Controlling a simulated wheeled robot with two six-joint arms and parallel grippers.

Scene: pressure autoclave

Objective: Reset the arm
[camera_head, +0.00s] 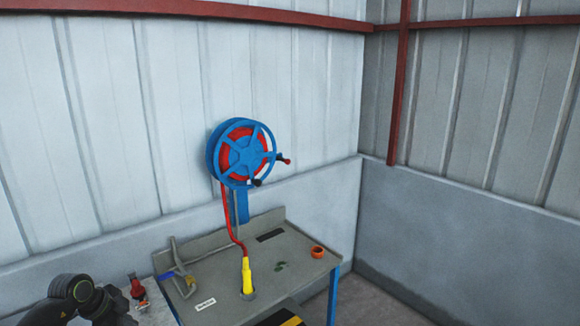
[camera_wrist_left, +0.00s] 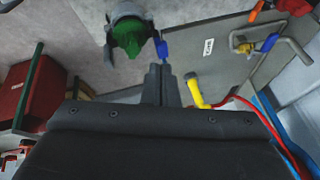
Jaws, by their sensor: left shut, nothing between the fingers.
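My left arm (camera_head: 92,300) comes into the head view at the bottom left, where its fingers cannot be made out. In the left wrist view my left gripper (camera_wrist_left: 159,72) is shut, with its fingers together and nothing between them. Its tips point toward a small blue piece (camera_wrist_left: 161,48) beside a round fixture with a green part (camera_wrist_left: 128,38). I cannot tell whether they touch. My right gripper is not in either view.
A grey workbench (camera_head: 215,283) carries a yellow nozzle (camera_head: 247,277), an orange ring (camera_head: 318,252) and a bent metal handle (camera_head: 180,262). A blue reel with red hose (camera_head: 240,153) hangs on the wall. A red box (camera_wrist_left: 28,95) stands left in the wrist view.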

